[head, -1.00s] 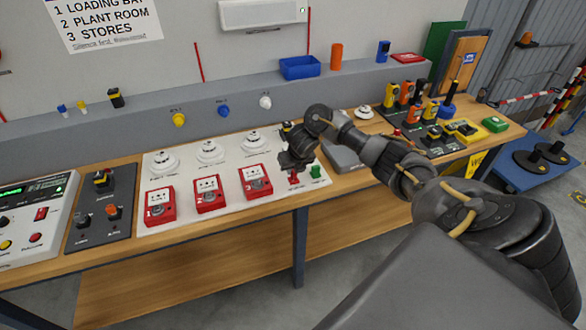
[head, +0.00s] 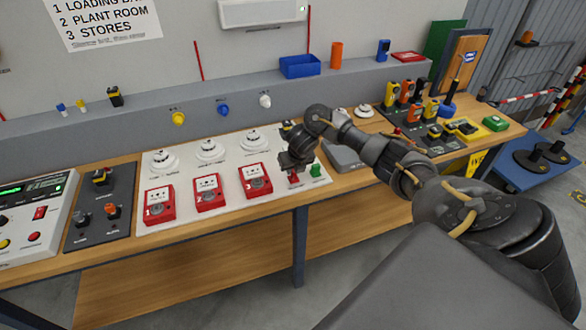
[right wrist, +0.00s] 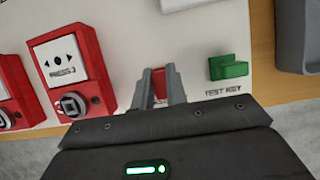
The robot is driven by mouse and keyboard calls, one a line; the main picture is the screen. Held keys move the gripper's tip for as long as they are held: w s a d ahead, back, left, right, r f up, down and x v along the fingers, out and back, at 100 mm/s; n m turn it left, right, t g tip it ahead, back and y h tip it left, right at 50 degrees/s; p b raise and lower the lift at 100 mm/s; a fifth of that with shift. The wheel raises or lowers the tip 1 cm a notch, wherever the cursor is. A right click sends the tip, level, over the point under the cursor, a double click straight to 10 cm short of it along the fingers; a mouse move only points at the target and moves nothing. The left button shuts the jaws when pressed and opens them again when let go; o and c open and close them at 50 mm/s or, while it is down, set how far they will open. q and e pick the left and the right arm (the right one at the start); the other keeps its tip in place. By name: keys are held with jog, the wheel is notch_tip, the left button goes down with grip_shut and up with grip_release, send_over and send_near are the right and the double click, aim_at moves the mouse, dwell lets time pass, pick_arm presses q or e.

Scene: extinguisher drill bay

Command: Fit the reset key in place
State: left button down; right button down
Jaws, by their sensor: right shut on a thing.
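The red reset key (right wrist: 160,84) is between the fingertips of my right gripper (right wrist: 160,90), which is shut on it. It is at the right end of the white panel (head: 230,207). In the head view the same gripper (head: 294,172) hides most of the key, and I cannot tell whether the key is off the panel. Three red call points stand in a row to the left; the nearest (head: 255,180) also shows in the right wrist view (right wrist: 68,58), with a grey square fitting low on its front. My left gripper is not in view.
A green test key (right wrist: 229,68) stands just right of the gripper. White detectors (head: 210,150) line the panel's back. A grey box (head: 345,158) is to the right. A black control board (head: 100,205) lies left of the panel.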

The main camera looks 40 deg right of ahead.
jog(key=shift+f+b, duration=0.35)
jog(key=shift+f, duration=0.05)
jog(key=c, duration=1)
grip_release()
jog(key=shift+r, duration=0.15)
jog(key=shift+r+p, duration=3.2)
jog(key=shift+r, duration=0.2)
jog(key=shift+f, duration=0.1)
